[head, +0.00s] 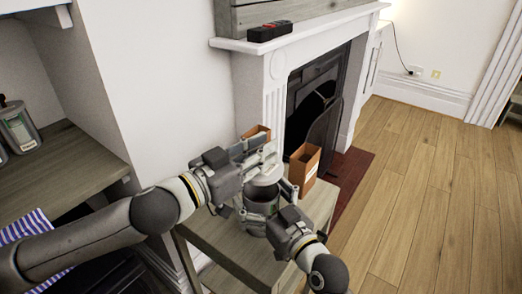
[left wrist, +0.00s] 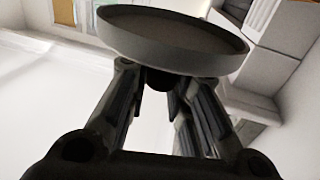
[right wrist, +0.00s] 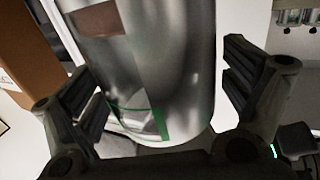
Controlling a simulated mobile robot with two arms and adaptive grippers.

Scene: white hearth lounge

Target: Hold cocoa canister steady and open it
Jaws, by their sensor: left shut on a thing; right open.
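The cocoa canister (head: 261,203) is a grey metal cylinder standing on the small wooden table. In the right wrist view the shiny canister (right wrist: 185,70) shows a green-edged label and stands between the fingers. My right gripper (head: 275,212) is open around its body, with a visible gap on the right side. My left gripper (head: 258,152) is shut on the round pale lid (head: 266,175), above the canister. In the left wrist view the lid (left wrist: 170,62) is at the fingertips, a wide disc with a raised rim. The lid and gripper partly hide the canister's top.
Two brown boxes stand on the wooden table (head: 225,240), one behind my left gripper (head: 257,131) and one to the right (head: 304,168). The white fireplace (head: 273,85) is close behind. A shelf (head: 65,170) with jars is at left. Wooden floor is clear at right.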

